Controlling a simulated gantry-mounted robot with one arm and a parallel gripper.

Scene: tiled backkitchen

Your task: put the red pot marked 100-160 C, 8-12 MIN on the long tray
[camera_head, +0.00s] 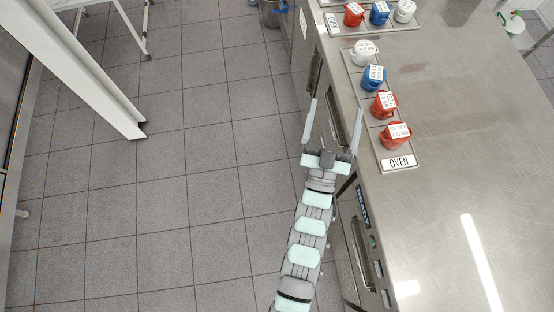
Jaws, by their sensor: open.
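A red pot (396,136) with a white label on top stands at the near end of a tray (378,142) whose plate reads OVEN. Its label seems to read 8-12 MIN, but the small print is blurred. A second red pot (384,105) stands just behind it, its label too small to read. A second OVEN tray (345,32) lies at the top, holding a third red pot (354,14). My gripper (335,110) is open and empty, left of the near tray, by the counter's edge.
A blue pot (373,77) and a white pot (364,52) share the near tray. Another blue pot (379,13) and white pot (404,11) stand on the top tray. The steel counter (470,150) is clear to the right. Drawer handles line its left front.

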